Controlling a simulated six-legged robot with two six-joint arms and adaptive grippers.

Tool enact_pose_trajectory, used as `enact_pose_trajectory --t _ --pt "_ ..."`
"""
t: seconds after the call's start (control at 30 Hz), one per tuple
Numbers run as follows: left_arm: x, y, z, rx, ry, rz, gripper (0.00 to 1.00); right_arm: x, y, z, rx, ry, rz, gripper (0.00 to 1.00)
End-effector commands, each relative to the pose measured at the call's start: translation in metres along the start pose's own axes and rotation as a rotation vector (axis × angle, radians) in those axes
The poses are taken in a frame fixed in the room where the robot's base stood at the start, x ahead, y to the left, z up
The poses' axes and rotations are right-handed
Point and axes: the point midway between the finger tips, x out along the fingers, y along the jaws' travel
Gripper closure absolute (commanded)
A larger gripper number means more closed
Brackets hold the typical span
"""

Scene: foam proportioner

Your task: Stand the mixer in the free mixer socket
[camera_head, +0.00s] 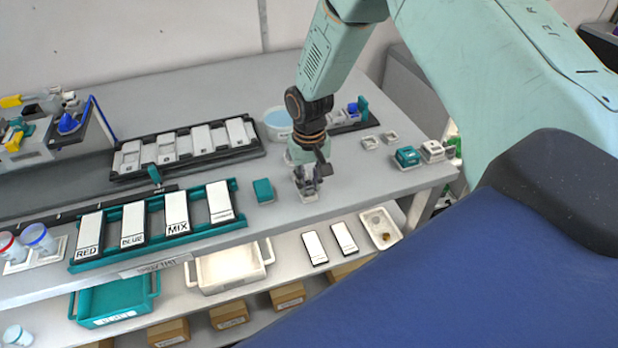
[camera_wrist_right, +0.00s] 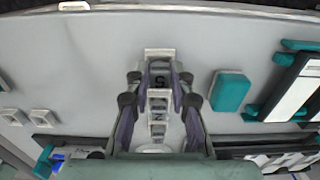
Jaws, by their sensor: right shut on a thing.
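My right gripper (camera_head: 307,180) points down over the bench, right of a teal block. It is shut on a small pale grey-white part, seemingly the mixer (camera_wrist_right: 158,98), with dark marks on it; it shows between the fingers in the right wrist view. A pale square piece (camera_head: 309,196) shows just below the fingertips; I cannot tell whether it is a socket or part of the held thing, or whether they touch. Two small white square sockets (camera_head: 370,142) stand empty to the right; they also show at left in the right wrist view (camera_wrist_right: 28,117). My left gripper is not in view.
The teal block (camera_head: 263,190) lies close left of the gripper. A teal rack (camera_head: 140,250) with labelled white blocks is further left. A black rack (camera_head: 185,170) and a bowl of blue liquid (camera_head: 278,121) stand behind. Teal and white boxes (camera_head: 407,157) sit near the right edge.

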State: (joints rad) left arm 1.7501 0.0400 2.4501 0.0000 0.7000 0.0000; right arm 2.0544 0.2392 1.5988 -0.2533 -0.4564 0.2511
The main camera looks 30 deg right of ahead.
Motion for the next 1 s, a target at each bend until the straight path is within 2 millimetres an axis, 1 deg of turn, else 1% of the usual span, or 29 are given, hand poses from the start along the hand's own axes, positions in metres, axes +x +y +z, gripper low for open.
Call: enact_pose_trajectory --t 0.1,0.4,0.43,0.7,0.93,1.0 --pt "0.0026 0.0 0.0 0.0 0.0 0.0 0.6 0.005 -0.0003 0.0005 0.0 0.0 0.0 1.0" --pt "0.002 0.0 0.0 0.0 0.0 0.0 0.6 0.0045 -0.0003 0.0005 0.0 0.001 0.0 1.0" --pt "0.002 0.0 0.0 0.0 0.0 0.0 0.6 0.0045 -0.0003 0.0005 0.0 0.0 0.0 0.76" --pt "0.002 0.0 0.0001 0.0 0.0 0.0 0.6 0.0045 -0.0002 0.0006 0.0 0.0 0.0 0.53" --pt "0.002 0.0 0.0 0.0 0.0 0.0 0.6 0.0046 -0.0002 0.0006 0.0 0.0 0.0 0.52" --pt "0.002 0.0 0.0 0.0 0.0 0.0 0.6 0.0047 -0.0002 0.0007 0.0 0.0 0.0 0.46"
